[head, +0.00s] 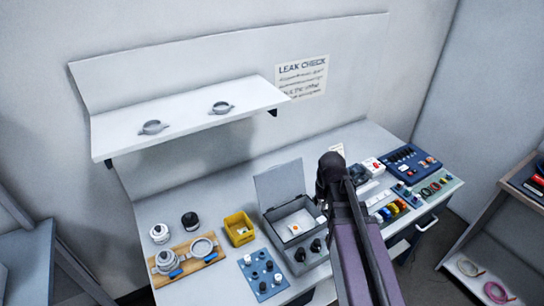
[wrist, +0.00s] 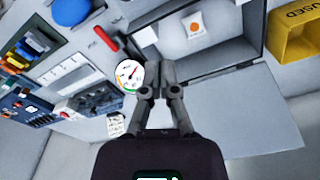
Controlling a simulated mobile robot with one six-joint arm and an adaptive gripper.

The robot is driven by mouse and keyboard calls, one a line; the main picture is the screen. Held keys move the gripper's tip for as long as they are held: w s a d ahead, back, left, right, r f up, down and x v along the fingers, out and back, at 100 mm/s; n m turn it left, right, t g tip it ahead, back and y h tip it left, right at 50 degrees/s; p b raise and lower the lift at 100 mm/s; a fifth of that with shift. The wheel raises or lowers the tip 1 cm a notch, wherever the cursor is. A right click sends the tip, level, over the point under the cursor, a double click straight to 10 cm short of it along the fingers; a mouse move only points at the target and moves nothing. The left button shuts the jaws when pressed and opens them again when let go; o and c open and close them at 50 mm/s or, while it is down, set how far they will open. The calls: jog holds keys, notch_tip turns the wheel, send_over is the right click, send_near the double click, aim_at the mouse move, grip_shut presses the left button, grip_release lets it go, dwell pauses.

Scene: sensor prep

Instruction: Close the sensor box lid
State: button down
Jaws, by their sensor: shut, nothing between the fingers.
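The grey sensor box (head: 275,216) stands on the workbench with its lid (head: 281,181) open, raised at the back edge. A white piece with an orange dot (head: 295,228) lies inside. In the wrist view, the open box (wrist: 214,62) is at the top, with the lid (wrist: 250,112) spread below it. My gripper (wrist: 158,72) is shut and empty, its fingertips beside the box's left end and the lid's left edge in that view. I cannot tell whether it touches either. In the head view, my dark wrist is right of the lid and hides the fingertips.
A yellow bin (head: 239,229) stands left of the box. A round gauge (wrist: 130,75) is close to my fingers. Blue instrument panels (head: 410,168) and coloured parts fill the bench's right side. A white shelf (head: 190,118) overhangs the back left.

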aim_at(279, 182)
jog(key=w+a+r+n+p, duration=0.2)
jog(key=w+a+r+p, duration=0.3)
jog(key=w+a, duration=0.3)
jog(key=w+a+r+n+t+y+p, duration=0.1)
jog(key=w+a+r+n+p, duration=0.1)
jog(key=w+a+r+p, duration=0.2)
jog(key=w+a+r, duration=0.2)
jog(key=w+a, duration=0.2)
jog(key=a, duration=0.1)
jog(key=shift+r+n+p, duration=0.3)
jog(key=shift+p, duration=0.05)
jog(key=shift+f, duration=0.2)
notch_tip(279, 182, down, 9)
jog(key=w+a+b, duration=0.1)
jog(key=b, duration=0.8)
jog(key=shift+w+f+b, duration=0.2)
jog(key=shift+w+b, duration=0.15)
jog(key=shift+b, duration=0.05)
jog(key=shift+s+d+r+t+y, duration=0.2)
jog(key=shift+s+r+t+y, duration=0.1)
jog(key=shift+s+t, duration=0.1)
